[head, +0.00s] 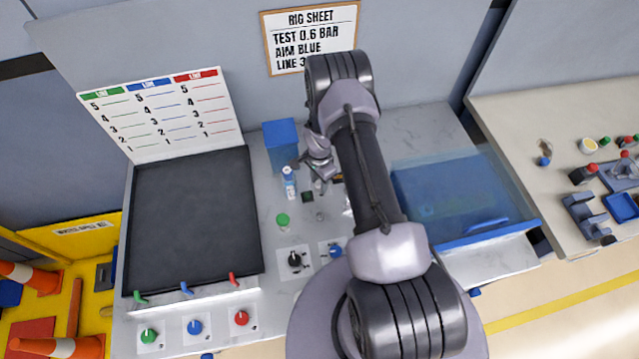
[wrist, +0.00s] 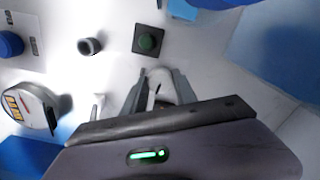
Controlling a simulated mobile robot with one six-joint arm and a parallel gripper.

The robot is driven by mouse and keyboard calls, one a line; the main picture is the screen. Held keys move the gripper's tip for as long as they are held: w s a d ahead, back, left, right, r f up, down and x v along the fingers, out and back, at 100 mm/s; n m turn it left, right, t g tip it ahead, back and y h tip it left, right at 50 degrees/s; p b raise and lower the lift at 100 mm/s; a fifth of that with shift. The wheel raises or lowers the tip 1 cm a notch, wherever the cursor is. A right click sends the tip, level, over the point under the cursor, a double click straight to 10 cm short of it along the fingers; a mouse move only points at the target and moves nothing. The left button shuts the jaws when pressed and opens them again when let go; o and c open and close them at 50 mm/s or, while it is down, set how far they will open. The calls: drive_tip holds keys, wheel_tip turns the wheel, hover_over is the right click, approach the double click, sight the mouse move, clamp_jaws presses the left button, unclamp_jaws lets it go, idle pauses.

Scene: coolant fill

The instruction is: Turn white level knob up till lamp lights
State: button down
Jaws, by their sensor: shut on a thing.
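In the wrist view my gripper (wrist: 155,98) is shut on the white knob (wrist: 166,88), which shows between the two grey fingers. The knob's lower part and any marking on it are hidden by the gripper. Just beyond it is a dark square with a round green lamp (wrist: 148,41), which looks dark. The dark lamp square (head: 307,196) lies close beside the fingers. The white knob is not clear in this view.
A green cap (head: 282,220), a black knob (head: 294,259) and a blue knob (head: 335,251) are nearer the front. A dark tray (head: 190,220) lies left, a blue bin (head: 505,230) right.

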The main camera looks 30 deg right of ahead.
drive_tip(key=c, duration=1)
unclamp_jaws()
drive_tip(key=shift+o, duration=0.2)
wheel_tip(320, 180, up, 17)
drive_tip(key=shift+r, duration=0.2)
